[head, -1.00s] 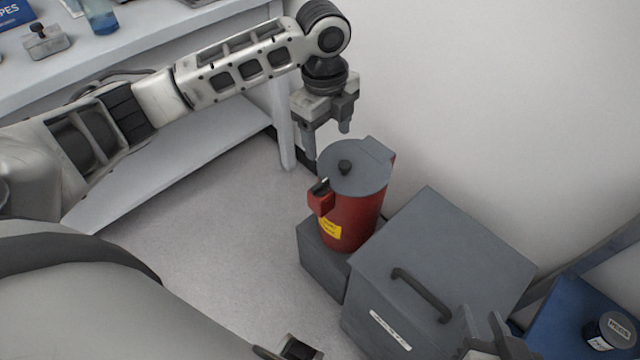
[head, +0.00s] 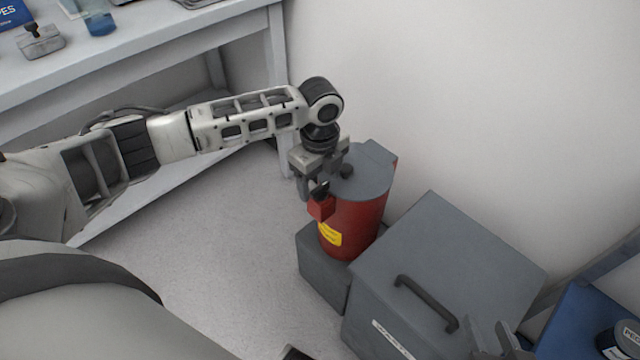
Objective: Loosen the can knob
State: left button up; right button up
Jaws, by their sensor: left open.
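The red can (head: 358,222) has a grey lid (head: 368,182) and a yellow label. It stands upright on a grey block. A second dark knob (head: 320,190) sits on the red bracket at the can's front left. My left gripper (head: 316,190) points down over the can's left side, its fingers beside the bracket knob. It is open; whether a finger touches the knob I cannot tell. Part of my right gripper (head: 500,340) shows at the bottom edge, over the grey box; its fingertips are not clear.
A grey box (head: 470,255) with a dark handle stands right of the can. The grey block (head: 322,270) supports the can. A white bench (head: 180,40) is at the upper left. A blue surface (head: 570,325) with a dark jar is at the lower right. The wall is close behind.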

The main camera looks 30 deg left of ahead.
pick_arm(q)
jog(key=shift+f, duration=0.55)
jog(key=c, duration=1)
